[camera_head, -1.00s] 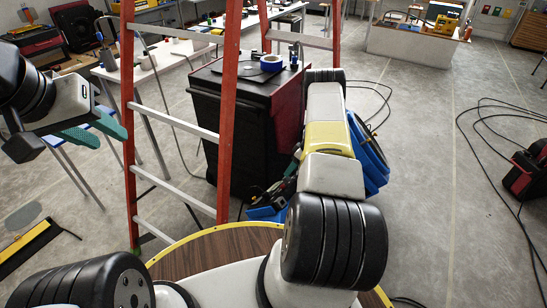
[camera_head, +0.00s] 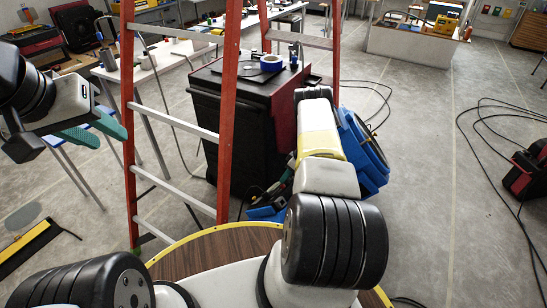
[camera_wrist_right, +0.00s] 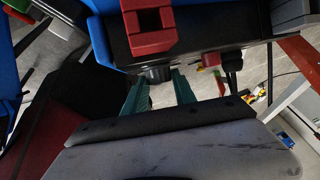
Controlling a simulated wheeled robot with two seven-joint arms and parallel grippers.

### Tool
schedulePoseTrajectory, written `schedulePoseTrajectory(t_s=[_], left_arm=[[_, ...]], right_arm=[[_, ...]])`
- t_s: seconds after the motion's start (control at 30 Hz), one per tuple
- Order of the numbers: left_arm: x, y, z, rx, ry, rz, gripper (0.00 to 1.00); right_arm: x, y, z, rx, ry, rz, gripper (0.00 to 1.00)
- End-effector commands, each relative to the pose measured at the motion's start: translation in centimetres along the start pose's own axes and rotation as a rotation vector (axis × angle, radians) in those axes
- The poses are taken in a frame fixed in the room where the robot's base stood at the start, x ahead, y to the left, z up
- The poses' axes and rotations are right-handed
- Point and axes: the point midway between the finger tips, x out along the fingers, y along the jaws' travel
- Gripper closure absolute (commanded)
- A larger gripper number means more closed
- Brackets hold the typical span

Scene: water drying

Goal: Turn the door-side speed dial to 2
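A blue round-bodied machine (camera_head: 362,150) stands on the floor beside the dark cabinet, partly behind my right arm. In the right wrist view, a dark housing (camera_wrist_right: 190,42) with blue edges carries a black round knob (camera_wrist_right: 157,75), possibly a dial; no markings are legible. My right gripper (camera_wrist_right: 160,78) is open, its green fingers apart near the knob; I cannot tell whether they touch it. This gripper is hidden behind its arm in the head view. My left gripper (camera_head: 112,138) shows teal fingers, apart and empty, at the left, far from the machine.
A red block (camera_wrist_right: 150,28) and a small red part (camera_wrist_right: 211,60) are near the knob. An orange ladder (camera_head: 228,115) stands left of my right arm, in front of the dark cabinet (camera_head: 230,125). Cables cross the floor at the right. Open floor (camera_head: 430,190) lies right of the arm.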

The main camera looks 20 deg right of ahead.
Motion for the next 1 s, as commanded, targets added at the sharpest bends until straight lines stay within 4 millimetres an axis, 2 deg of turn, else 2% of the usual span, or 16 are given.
schedulePoseTrajectory(t_s=[0.27,0.47,1.0], left_arm=[[0.0,0.0,0.0,0.0,0.0,0.0,0.64],[0.0,0.0,0.0,0.0,0.0,0.0,0.64],[0.0,0.0,0.0,0.0,0.0,0.0,0.64]], right_arm=[[-0.1,0.0,0.0,0.008,0.001,0.019,1.0],[-0.1,-0.2,-0.1,0.038,0.003,0.096,1.0],[0.3,-1.1,-0.3,0.19,0.001,0.525,1.0]])
